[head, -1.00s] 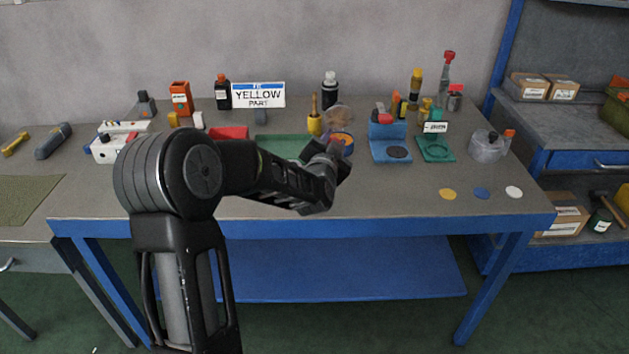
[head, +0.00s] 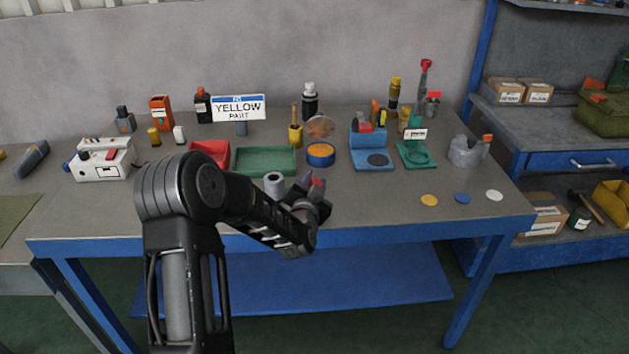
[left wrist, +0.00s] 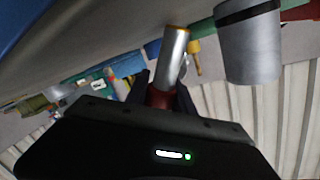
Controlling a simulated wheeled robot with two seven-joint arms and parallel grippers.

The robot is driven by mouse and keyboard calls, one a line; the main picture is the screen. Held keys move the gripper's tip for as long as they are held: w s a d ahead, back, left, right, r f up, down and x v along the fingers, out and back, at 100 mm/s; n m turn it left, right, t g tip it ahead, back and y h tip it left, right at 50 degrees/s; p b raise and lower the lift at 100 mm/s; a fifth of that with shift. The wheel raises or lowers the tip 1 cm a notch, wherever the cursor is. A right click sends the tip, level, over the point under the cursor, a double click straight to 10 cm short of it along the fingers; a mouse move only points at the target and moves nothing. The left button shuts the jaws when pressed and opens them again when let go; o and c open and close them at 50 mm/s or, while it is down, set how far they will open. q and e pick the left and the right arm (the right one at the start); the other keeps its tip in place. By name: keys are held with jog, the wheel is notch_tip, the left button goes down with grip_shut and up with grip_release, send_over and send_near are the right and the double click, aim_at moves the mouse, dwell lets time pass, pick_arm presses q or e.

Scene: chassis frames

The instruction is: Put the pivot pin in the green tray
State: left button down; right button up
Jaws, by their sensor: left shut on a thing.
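The green tray (head: 265,174) lies flat on the workbench, between a red tray and a round blue container. My left gripper (head: 314,193) is in front of the tray and to its right, near the bench's front edge. It is shut on a silver pin with a reddish-brown part, which I take for the pivot pin (left wrist: 173,57). In the left wrist view the pin sticks out from between the fingers; in the head view only a small reddish bit shows there. My right gripper is not in view.
A grey cylinder (head: 274,185) stands in front of the tray, beside my left forearm; it looms in the left wrist view. The red tray (head: 209,154) and the blue container (head: 320,155) flank the green tray. A blue fixture (head: 372,163) stands further right.

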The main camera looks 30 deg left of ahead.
pick_arm(q)
jog(key=shift+f, duration=0.1)
jog(key=c, duration=1.1)
grip_release()
jog(key=shift+r, duration=0.25)
jog(key=shift+s+d+f, duration=0.1)
jog(key=shift+s+d, duration=0.05)
jog(key=shift+s, duration=0.1)
jog(key=b+v, duration=0.2)
jog(key=v, duration=0.9)
jog(key=shift+s, duration=0.2)
